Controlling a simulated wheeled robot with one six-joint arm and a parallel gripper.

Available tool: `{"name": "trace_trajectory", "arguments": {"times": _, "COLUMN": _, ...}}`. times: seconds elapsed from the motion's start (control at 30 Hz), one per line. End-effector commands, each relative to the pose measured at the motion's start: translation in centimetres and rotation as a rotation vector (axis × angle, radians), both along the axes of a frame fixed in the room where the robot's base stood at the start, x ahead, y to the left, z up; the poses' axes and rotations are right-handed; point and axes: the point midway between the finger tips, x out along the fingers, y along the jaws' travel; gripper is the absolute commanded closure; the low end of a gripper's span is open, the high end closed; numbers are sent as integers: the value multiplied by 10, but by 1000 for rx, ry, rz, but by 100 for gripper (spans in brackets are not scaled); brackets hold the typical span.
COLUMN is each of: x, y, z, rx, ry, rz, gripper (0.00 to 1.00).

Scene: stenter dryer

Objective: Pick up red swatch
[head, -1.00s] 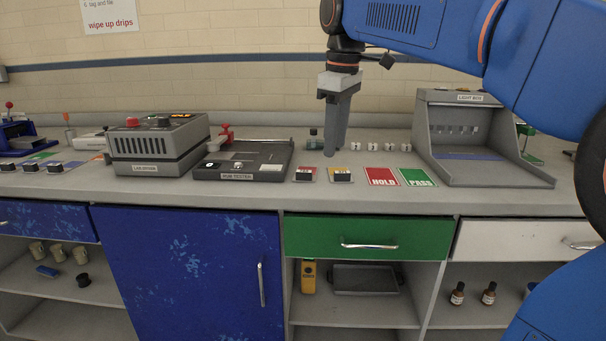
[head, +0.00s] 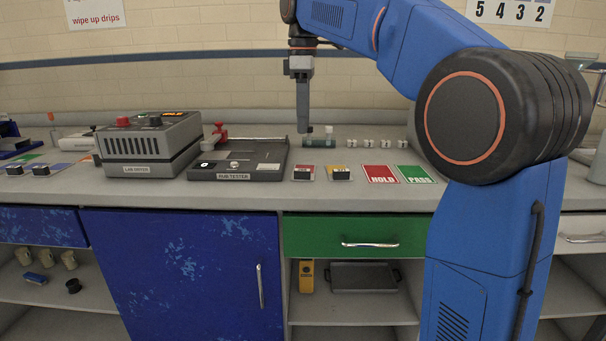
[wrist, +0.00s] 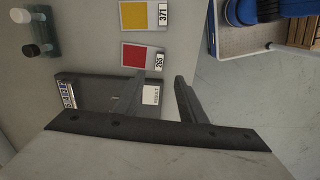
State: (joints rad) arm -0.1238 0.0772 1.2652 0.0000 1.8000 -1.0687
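The red swatch (head: 303,173) lies flat on the counter, right of the rub tester and left of the yellow swatch (head: 341,173). It has a dark label along its front edge. In the wrist view the red swatch (wrist: 138,56) shows its "265" label, beside the yellow swatch (wrist: 133,15) labelled "371". My gripper (head: 303,131) points down over the counter, behind the red swatch in the head view. In the wrist view my gripper (wrist: 159,78) has its two fingers apart with nothing held between them. The red swatch lies beyond the fingertips, apart from them.
The rub tester (head: 225,168) with its red clamp stands left of the red swatch. Small bottles (head: 320,141) and numbered white blocks (head: 370,144) stand behind. Red HOLD (head: 380,174) and green PASS (head: 415,174) cards lie to the right. The lab dryer (head: 140,147) is further left.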

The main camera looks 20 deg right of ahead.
Motion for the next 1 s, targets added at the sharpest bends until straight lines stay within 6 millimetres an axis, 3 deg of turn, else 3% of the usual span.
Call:
{"name": "trace_trajectory", "arguments": {"times": 0.3, "x": -1, "y": 0, "z": -54, "rx": -1, "ry": 1, "rz": -1, "gripper": 62}}
{"name": "trace_trajectory", "arguments": {"times": 0.63, "x": 0, "y": 0, "z": -78, "rx": 0, "ry": 0, "rz": -1, "gripper": 62}}
{"name": "trace_trajectory", "arguments": {"times": 1.0, "x": 2, "y": 2, "z": -121, "rx": 0, "ry": 0, "rz": -1, "gripper": 62}}
